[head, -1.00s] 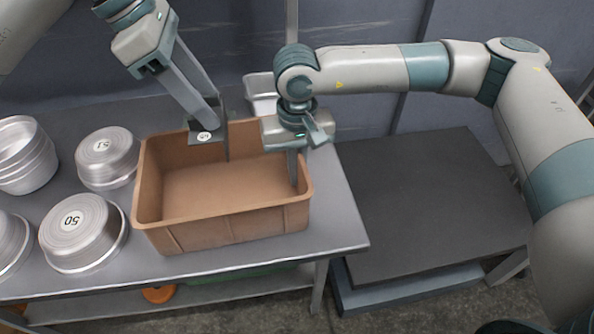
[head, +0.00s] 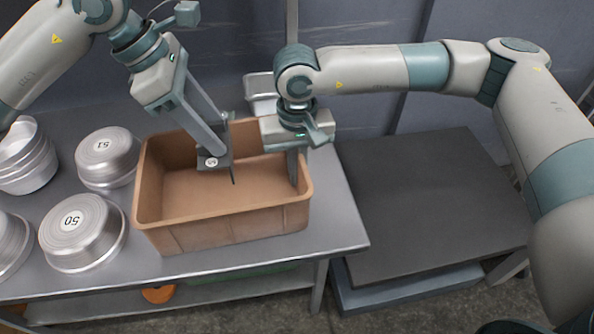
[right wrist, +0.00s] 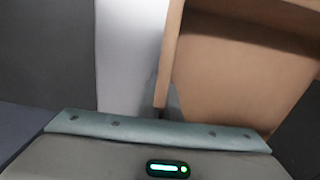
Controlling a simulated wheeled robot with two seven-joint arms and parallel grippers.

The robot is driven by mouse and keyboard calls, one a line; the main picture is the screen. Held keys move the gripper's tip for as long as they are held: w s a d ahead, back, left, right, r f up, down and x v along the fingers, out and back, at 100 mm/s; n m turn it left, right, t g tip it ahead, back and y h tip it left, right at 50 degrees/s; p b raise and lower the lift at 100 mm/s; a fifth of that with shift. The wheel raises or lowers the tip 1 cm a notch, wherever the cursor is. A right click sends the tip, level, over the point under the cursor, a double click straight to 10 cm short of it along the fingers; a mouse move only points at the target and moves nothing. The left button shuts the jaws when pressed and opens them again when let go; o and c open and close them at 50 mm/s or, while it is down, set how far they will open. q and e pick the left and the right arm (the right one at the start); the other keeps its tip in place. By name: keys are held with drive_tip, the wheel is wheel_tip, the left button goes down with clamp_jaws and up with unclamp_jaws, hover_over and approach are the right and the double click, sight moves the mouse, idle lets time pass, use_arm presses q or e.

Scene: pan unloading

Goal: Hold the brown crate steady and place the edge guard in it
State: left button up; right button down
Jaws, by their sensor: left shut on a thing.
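The brown crate (head: 225,221) stands on the grey table, its open top facing up; it also shows in the right wrist view (right wrist: 240,75). My left gripper (head: 215,150) is shut on the edge guard (head: 218,163), a dark angled piece with a round white label, and holds it over the crate's inside. My right gripper (head: 296,165) is at the crate's right wall, with a finger reaching down inside that wall. The wall sits between its fingers as far as I can see; the outer finger is mostly hidden.
Several round metal pans stand left of the crate, among them one marked 50 (head: 82,232) and one marked 51 (head: 106,157). A metal pan (head: 262,88) stands behind the crate. A lower dark platform (head: 430,205) to the right is empty.

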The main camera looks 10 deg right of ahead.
use_arm(q)
drive_tip(key=shift+f, duration=1.55)
drive_tip(key=o, duration=1.2)
drive_tip(key=shift+c, duration=0.2)
drive_tip(key=shift+r, duration=0.1)
drive_tip(key=v, duration=1.1)
drive_tip(key=shift+a+r, duration=0.25)
drive_tip(key=shift+r, duration=0.1)
use_arm(e)
drive_tip(key=c, duration=1.9)
unclamp_jaws()
